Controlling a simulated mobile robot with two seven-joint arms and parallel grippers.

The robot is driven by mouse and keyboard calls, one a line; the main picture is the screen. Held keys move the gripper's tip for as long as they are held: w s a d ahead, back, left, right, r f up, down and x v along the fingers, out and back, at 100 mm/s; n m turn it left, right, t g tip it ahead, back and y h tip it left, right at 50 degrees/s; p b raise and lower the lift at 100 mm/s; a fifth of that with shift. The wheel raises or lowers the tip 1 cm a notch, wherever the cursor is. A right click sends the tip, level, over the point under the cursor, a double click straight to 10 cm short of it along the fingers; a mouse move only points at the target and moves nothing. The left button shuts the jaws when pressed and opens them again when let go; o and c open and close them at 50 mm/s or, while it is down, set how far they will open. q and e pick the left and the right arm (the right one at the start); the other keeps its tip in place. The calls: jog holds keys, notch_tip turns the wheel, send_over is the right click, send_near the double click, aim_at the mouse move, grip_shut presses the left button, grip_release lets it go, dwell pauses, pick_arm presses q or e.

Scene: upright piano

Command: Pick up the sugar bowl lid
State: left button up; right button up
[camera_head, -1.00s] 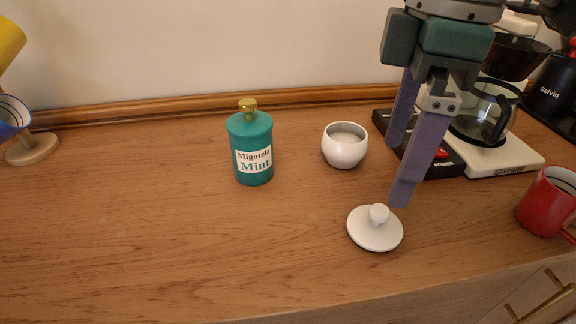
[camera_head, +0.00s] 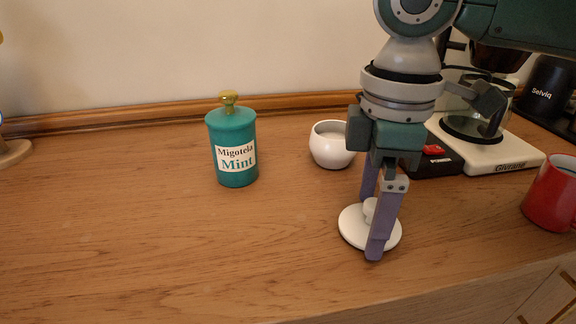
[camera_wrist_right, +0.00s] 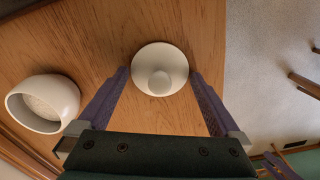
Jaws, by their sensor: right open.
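The sugar bowl lid (camera_head: 350,229) is a white disc with a round knob, lying flat on the wooden counter. My right gripper (camera_head: 372,225) is open and points down over it, one finger on each side of the knob as seen in the head view. In the right wrist view the lid (camera_wrist_right: 160,58) lies just ahead, between the fingertips of the open gripper (camera_wrist_right: 160,75). I cannot tell whether the fingers touch the lid. The white sugar bowl (camera_head: 331,146) stands open behind the lid, with pale contents; it also shows in the wrist view (camera_wrist_right: 68,92). My left gripper is out of view.
A teal mint canister (camera_head: 232,150) stands to the left of the bowl. A coffee maker (camera_head: 485,152) stands at the back right, partly behind my arm. A red mug (camera_head: 551,195) is at the right. The counter's left front is clear.

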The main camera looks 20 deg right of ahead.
jog(key=shift+f, duration=0.2)
jog(key=c, duration=1)
jog(key=shift+r, duration=0.15)
